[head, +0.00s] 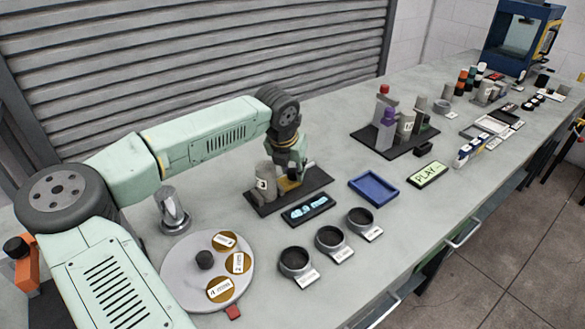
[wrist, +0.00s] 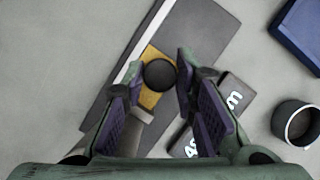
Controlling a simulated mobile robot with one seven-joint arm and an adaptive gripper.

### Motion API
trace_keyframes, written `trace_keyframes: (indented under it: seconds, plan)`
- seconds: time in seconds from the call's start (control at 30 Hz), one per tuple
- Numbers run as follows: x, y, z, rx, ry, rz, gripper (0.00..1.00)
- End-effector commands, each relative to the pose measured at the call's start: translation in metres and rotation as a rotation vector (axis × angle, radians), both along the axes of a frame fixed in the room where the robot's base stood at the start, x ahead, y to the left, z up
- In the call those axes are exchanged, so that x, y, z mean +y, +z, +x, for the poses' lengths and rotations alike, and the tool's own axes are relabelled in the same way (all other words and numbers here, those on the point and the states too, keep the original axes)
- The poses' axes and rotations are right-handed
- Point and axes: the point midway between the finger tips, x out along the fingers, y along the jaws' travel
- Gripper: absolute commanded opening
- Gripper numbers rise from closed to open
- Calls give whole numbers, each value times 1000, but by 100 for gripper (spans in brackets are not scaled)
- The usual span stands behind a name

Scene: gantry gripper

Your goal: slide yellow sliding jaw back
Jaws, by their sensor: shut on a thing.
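The yellow sliding jaw (wrist: 151,98) sits on a dark base plate (wrist: 205,38) with a pale rail (wrist: 150,32) along one side. A round black knob (wrist: 160,74) stands on the jaw. My gripper (wrist: 157,77) is shut on this knob, one finger on each side. In the head view my gripper (head: 296,170) reaches down over the plate, and only a little of the yellow jaw (head: 287,185) shows beneath it. A grey block (head: 266,176) stands on the plate to the left of the jaw.
A lit readout (head: 308,210) lies in front of the plate. A blue tray (head: 374,188) is to the right, and several dark round cups (head: 330,239) stand in front. A round grey disc (head: 180,275) is at the left front.

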Motion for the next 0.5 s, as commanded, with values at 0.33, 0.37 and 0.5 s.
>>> trace_keyframes:
  seconds: [0.33,0.37,0.5]
  plan:
    - [-3,-1,1,0,-1,-1,0]
    - [-5,-2,3,-1,-2,0,0]
    - [-23,-4,17,-2,-1,1,0]
